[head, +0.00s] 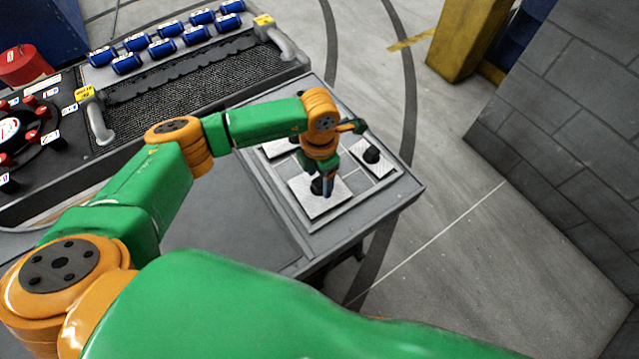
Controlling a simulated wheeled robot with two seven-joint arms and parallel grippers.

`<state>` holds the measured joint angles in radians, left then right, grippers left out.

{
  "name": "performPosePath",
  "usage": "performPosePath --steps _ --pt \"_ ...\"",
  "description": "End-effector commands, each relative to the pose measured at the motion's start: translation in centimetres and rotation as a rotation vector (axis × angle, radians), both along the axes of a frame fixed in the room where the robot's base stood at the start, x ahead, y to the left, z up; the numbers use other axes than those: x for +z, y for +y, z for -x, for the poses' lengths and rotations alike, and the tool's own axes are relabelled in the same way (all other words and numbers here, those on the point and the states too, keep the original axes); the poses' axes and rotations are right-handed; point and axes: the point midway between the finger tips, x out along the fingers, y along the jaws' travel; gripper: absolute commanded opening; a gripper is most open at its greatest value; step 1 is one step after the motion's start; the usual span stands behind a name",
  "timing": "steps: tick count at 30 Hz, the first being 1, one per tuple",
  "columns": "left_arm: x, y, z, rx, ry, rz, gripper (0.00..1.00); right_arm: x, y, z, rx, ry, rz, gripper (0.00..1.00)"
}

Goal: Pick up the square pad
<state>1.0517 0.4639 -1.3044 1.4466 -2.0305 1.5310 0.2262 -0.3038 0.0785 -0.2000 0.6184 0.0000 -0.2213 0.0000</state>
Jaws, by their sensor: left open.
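My left gripper (328,186) reaches down over a light, roughly square pad (309,187) with a dark knob at its middle. Its fingers are at the knob and partly hide it; I cannot tell whether they touch it. A second light pad (384,168) with a black knob lies to the right and farther back. A third light pad (279,148) lies behind my left wrist and is partly hidden. The pads lie in a grey tray (398,189) with dividing lines on the table's right end. My right gripper is out of view.
The grey table (226,222) has bare room left of the tray. A black-matted rack (200,75) with several blue cans stands behind it. A dark panel with red knobs (32,136) is at left. A yellow post (468,40) and grey block wall (570,110) stand right.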

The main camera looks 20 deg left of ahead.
Motion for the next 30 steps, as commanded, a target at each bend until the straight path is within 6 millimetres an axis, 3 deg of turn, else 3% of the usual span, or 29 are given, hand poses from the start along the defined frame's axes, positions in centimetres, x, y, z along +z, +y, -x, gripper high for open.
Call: performPosePath --steps 3,11,30 --pt "-0.03 -0.01 0.00 0.000 0.001 0.001 0.70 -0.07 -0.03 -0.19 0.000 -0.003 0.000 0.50" --pt "0.00 -0.02 -0.01 0.000 0.000 0.001 0.00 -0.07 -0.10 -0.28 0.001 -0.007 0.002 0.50" --pt "0.03 -0.03 0.00 0.001 0.000 0.001 0.00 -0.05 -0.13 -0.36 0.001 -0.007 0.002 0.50"
